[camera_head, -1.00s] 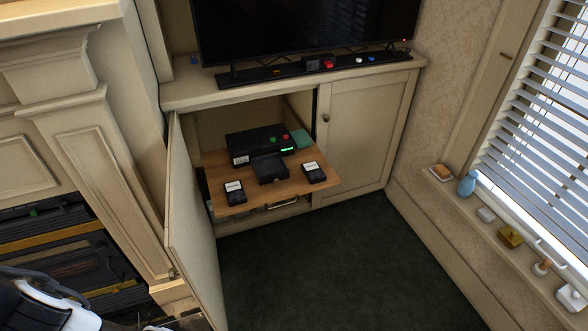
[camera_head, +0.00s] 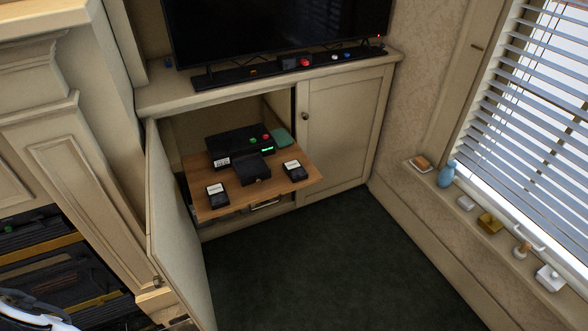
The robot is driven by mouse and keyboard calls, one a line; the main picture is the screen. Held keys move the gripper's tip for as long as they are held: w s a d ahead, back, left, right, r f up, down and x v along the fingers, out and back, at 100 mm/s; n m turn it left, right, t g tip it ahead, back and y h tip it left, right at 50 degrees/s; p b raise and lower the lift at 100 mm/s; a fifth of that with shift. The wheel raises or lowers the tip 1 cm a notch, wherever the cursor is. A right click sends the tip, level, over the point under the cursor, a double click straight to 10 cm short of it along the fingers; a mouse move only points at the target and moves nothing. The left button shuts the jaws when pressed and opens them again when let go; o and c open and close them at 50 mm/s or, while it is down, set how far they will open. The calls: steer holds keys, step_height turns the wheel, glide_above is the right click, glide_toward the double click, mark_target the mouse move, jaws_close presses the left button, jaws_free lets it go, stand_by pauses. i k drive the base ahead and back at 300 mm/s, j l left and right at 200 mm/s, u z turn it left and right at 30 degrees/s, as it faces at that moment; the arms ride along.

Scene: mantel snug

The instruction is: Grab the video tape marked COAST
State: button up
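Two black video tapes with white labels lie on a pulled-out wooden shelf (camera_head: 205,206) in the open cabinet. One tape (camera_head: 217,196) is at the shelf's left front, the other tape (camera_head: 295,171) at its right. The label writing is too small to read, so I cannot tell which is marked COAST. A black video player (camera_head: 232,142) with a green display and red and green buttons stands between and behind them. A black box-like part (camera_head: 254,169) juts out at its front. My gripper is not in view; a white and black part of my body shows at the bottom left.
The left cabinet door (camera_head: 177,225) stands open toward me; the right door (camera_head: 345,128) is shut. A green item (camera_head: 281,137) lies behind the right tape. Small objects line the window ledge (camera_head: 473,220) at right. The dark carpet (camera_head: 330,255) ahead is clear.

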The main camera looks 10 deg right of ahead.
mark_target(294, 169)
steer(key=i+j+z, duration=0.35)
steer(key=i+j, duration=0.3)
steer(key=i, duration=0.2)
